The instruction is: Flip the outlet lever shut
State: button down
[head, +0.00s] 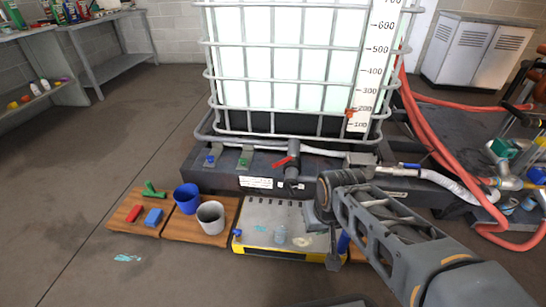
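A caged white liquid tank (290,60) stands on a dark base in the head view. A grey pipe fitting (293,150) comes out low at its front. A small red lever (282,161) sits on this fitting and points to the left, slightly tilted. It looks like the outlet lever, but I cannot tell its valve position. My arm reaches in from the lower right. My gripper (326,235) hangs to the right of the red lever and nearer to me, over the right end of a yellow-edged platform, apart from the lever. Its fingers are too unclear to tell their opening.
Blue (210,159) and green (245,157) levers sit on the base's left. Blue (187,198) and grey (211,217) cups stand on a wooden board. The platform (262,213) holds a small bottle. Red hoses (425,125) run at right.

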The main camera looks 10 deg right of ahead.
aim_at(292, 158)
jog(key=u, duration=0.55)
jog(key=k, duration=0.65)
jog(key=u, duration=0.75)
jog(key=i, duration=1.1)
jog(key=z, duration=1.05)
jog(key=i, duration=0.7)
jog(key=z, duration=0.75)
